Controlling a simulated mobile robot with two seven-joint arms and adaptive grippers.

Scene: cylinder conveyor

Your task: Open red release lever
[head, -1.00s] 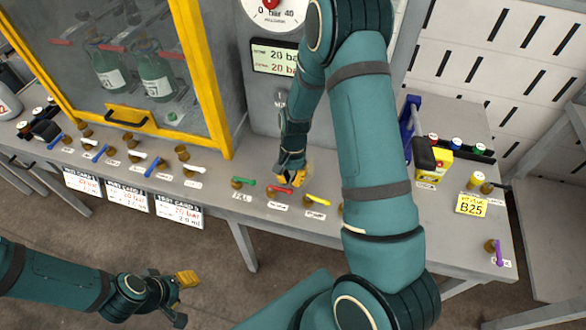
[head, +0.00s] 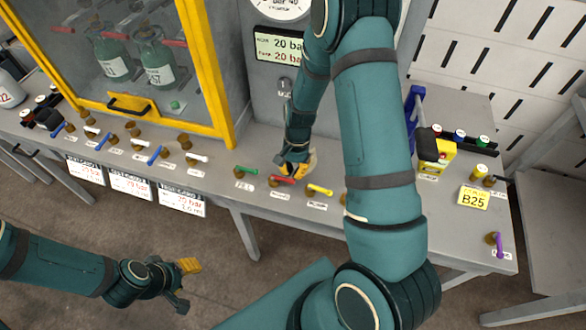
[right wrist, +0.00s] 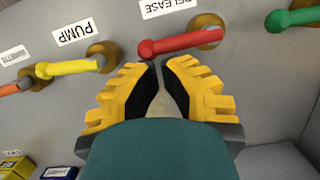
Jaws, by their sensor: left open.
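The red release lever (head: 282,180) sits on the grey bench, between a green lever (head: 246,171) and a yellow lever (head: 320,190). In the right wrist view the red lever (right wrist: 180,43) lies level, from a brass base at right to a rounded end at left. Its label reads RELEASE. My right gripper (right wrist: 158,63) is just below that end; its yellow fingers are nearly together at the tips, with nothing between them. In the head view my right gripper (head: 291,171) is right at the lever. My left gripper (head: 190,284) is open and empty, in front of the bench.
The yellow PUMP lever (right wrist: 70,68) is left of my right gripper in the wrist view. A yellow-framed cabinet (head: 217,90) with bottles stands at left. A yellow box (head: 436,157) and a purple lever (head: 498,243) are at right. My right arm hides part of the bench.

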